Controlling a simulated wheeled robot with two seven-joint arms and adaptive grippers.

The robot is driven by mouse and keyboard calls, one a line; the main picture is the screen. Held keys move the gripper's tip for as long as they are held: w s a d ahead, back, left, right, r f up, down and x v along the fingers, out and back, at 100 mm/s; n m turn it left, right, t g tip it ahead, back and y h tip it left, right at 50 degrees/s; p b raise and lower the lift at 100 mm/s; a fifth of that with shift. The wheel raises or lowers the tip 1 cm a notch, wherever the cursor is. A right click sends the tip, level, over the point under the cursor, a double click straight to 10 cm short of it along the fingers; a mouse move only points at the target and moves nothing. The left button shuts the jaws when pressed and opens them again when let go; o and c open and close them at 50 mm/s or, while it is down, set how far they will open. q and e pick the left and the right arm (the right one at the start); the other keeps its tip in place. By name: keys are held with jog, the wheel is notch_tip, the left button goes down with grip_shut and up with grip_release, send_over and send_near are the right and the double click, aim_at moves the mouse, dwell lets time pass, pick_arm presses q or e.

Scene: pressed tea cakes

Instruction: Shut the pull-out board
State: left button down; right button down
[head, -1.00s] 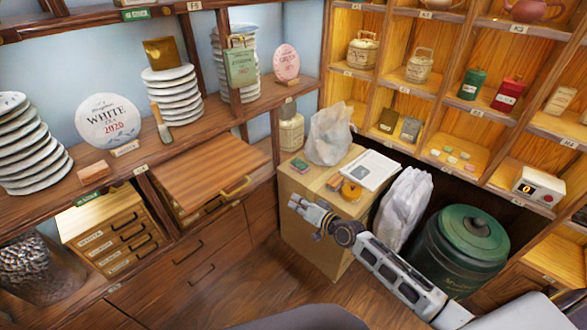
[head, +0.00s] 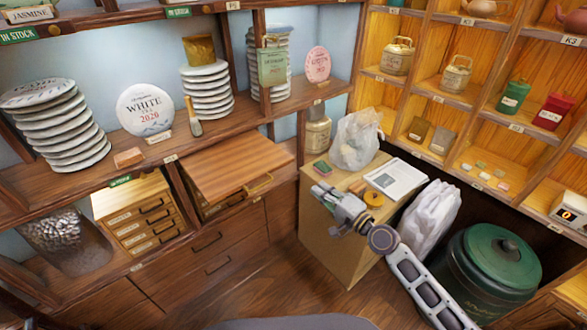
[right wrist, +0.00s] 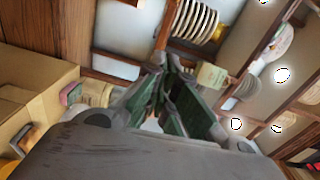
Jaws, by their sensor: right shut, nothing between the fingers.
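The pull-out board (head: 225,165) is a flat wooden panel with a brass handle (head: 258,184) on its front edge. It sticks out from under the shelf, over small drawers, in the head view. My right gripper (head: 318,191) is shut and empty, to the right of the handle and apart from it, in front of the wooden box-shaped stand. Its closed fingers also show in the right wrist view (right wrist: 165,88). The board cannot be made out clearly in the right wrist view. My left gripper is not in view.
A green bin (head: 492,262) stands at right. Labelled small drawers (head: 140,215) sit left of the board. Floor before the lower drawers is clear.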

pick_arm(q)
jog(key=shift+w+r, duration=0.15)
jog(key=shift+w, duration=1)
